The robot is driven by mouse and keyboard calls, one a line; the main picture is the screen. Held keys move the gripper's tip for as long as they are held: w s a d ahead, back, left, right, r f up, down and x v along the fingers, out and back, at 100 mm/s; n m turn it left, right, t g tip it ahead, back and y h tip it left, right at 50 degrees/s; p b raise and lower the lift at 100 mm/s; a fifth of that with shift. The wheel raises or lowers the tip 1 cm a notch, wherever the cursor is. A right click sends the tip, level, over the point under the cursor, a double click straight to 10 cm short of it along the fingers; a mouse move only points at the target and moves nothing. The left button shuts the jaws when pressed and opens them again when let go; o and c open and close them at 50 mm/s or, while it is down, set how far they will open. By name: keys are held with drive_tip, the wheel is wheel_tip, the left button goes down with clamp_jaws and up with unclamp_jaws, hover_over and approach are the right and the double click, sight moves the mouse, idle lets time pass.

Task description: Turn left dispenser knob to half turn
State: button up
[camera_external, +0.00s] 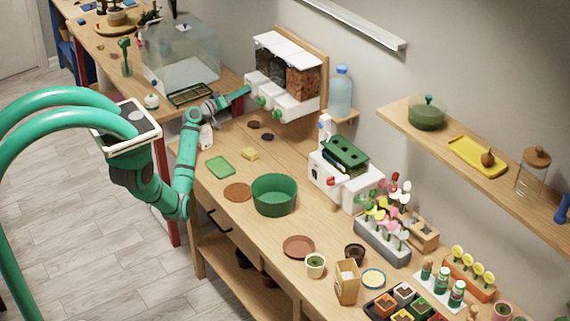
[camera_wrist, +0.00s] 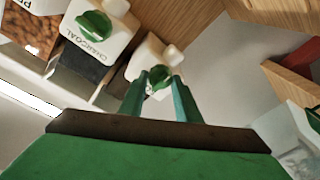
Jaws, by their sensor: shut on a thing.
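The dispenser unit (camera_external: 288,68) stands against the wall in the external view, with three clear bins and white fronts. Its left dispenser's white front (camera_wrist: 143,58) shows in the wrist view. The left dispenser knob (camera_wrist: 159,78) is green and sits between my fingertips. My gripper (camera_wrist: 160,84) is shut on this knob, one teal finger on either side. In the external view my gripper (camera_external: 246,91) reaches the left front and hides the knob. The fingers cover part of the knob, so I cannot tell its exact angle.
The middle knob (camera_wrist: 93,26), on the front marked CHARCOAL, is close beside my gripper. The right knob (camera_external: 277,115) is farther along. A glass tank (camera_external: 180,50) stands left of the unit and a water bottle (camera_external: 341,92) right. A green tub (camera_external: 274,195) is on the bench.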

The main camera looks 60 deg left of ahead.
idle(0.3)
drive_tip(key=o, duration=1.1)
drive_tip(key=shift+c, duration=0.2)
drive_tip(key=shift+s, duration=0.1)
drive_tip(key=s+d, duration=0.1)
drive_tip(key=s, duration=0.9)
drive_tip(key=shift+s+d+f, duration=0.15)
drive_tip(key=shift+s+f, duration=0.15)
drive_tip(key=shift+f, duration=0.05)
